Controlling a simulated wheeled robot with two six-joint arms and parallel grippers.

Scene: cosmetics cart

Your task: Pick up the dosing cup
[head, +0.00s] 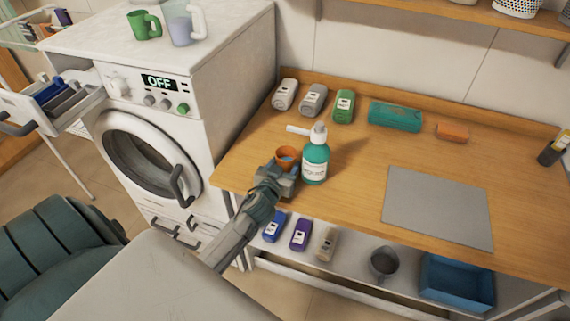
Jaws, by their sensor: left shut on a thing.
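A small orange cup (288,155), which looks like the dosing cup, is at the left part of the wooden counter (345,225). My left gripper (284,168) reaches in from the lower left and is shut on the cup; its fingers partly hide the cup's lower part. I cannot tell whether the cup touches the counter. A teal pump bottle (316,160) with a white label stands upright just right of the cup and gripper. My right gripper is not in view.
Several bottles, a teal pack (395,116) and an orange block (453,131) line the counter's back. A grey mat (438,207) lies at right. The washing machine (165,115) stands left, with its detergent drawer (50,105) open. A lower shelf holds small bottles, a grey cup (384,263) and a blue bin (457,285).

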